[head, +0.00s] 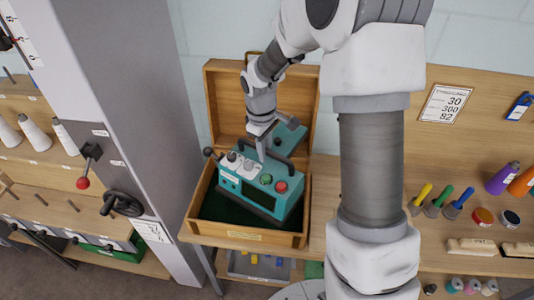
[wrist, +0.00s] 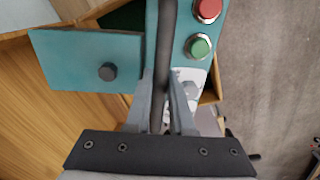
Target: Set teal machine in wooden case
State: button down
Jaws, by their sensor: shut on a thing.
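The teal machine (head: 246,191) has a dark handle, black and white knobs, and green and red buttons. It is over the opening of the wooden case (head: 225,234), turned at an angle to the case walls. I cannot tell whether its base touches the dark green lining (head: 218,207). My gripper (head: 261,150) is shut on the machine's dark handle from above. In the wrist view the two fingers of my gripper (wrist: 164,90) close around the handle (wrist: 167,45). A teal flap (wrist: 65,50) with a dark knob sticks out to the left there.
The case's open lid (head: 225,90) stands up behind the machine. A grey column (head: 125,90) with a red-knobbed lever is close on the left. A grey tray (head: 245,266) is below the case.

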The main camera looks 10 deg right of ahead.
jog(key=w+n, duration=0.1)
jog(key=n, duration=0.1)
jog(key=w+r+n+p, duration=0.1)
jog(key=n, duration=0.2)
jog(key=shift+w+d+y, duration=0.1)
jog(key=shift+w+y, duration=0.2)
jog(key=shift+w, duration=0.1)
jog(key=shift+f, duration=0.15)
jog(key=shift+f+b, duration=4.9)
jog(key=shift+f, duration=1.95)
jog(key=shift+g+y+p, duration=0.3)
jog(key=shift+g+p, duration=0.3)
jog(key=shift+p, duration=0.45)
jog(key=shift+f+g+y+p, duration=0.1)
jog(key=shift+g+y+p, duration=0.2)
jog(key=shift+g+p, duration=0.7)
jog(key=shift+s+a, duration=0.3)
jog(key=shift+s, duration=0.5)
